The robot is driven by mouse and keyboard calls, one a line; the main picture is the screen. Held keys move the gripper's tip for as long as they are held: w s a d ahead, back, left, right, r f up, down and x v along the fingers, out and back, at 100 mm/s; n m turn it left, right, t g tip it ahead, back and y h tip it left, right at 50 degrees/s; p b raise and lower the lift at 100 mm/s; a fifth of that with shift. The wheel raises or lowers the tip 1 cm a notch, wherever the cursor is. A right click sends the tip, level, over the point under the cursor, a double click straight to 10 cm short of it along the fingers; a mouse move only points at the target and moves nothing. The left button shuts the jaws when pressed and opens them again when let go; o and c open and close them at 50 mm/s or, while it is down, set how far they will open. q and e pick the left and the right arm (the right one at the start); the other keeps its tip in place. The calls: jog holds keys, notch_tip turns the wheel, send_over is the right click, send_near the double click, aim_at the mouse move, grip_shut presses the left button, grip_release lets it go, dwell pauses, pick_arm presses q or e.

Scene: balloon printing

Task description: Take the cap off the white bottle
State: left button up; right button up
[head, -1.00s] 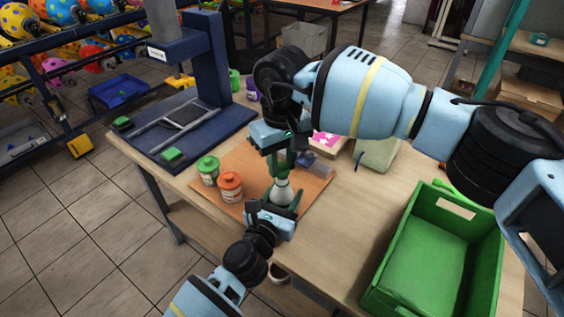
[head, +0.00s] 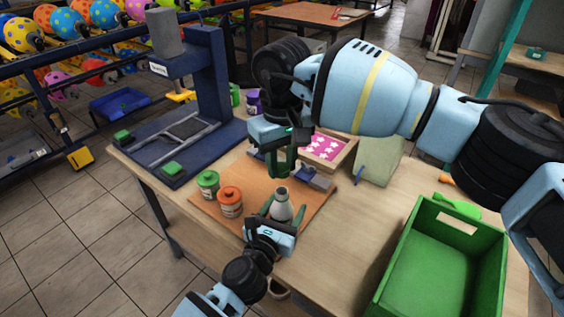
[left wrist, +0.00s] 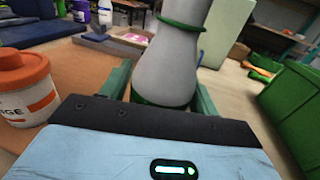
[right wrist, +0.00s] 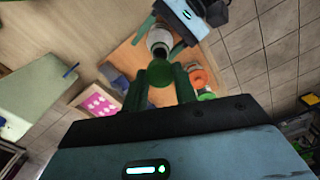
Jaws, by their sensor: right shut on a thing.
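The white bottle (head: 281,207) stands upright on the orange-brown mat (head: 312,207), its neck uncovered with a dark opening in the right wrist view (right wrist: 160,47). My left gripper (head: 281,212) has one finger on each side of the bottle; in the left wrist view the bottle (left wrist: 172,65) fills the space between them, but firm contact is unclear. My right gripper (head: 281,165) is above the bottle, shut on the green cap, which shows between its fingers in the right wrist view (right wrist: 160,95). The cap is clear of the bottle.
A green-lidded jar (head: 207,184) and an orange-lidded jar (head: 230,202) stand left of the bottle. A blue press (head: 210,85) is behind them. A box with a pink star sheet (head: 325,148) is behind the bottle. A green crate (head: 440,260) is at right.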

pick_arm(q)
jog(key=shift+o, duration=1.1)
jog(key=shift+s, duration=0.1)
pick_arm(e)
jog(key=shift+r, duration=0.1)
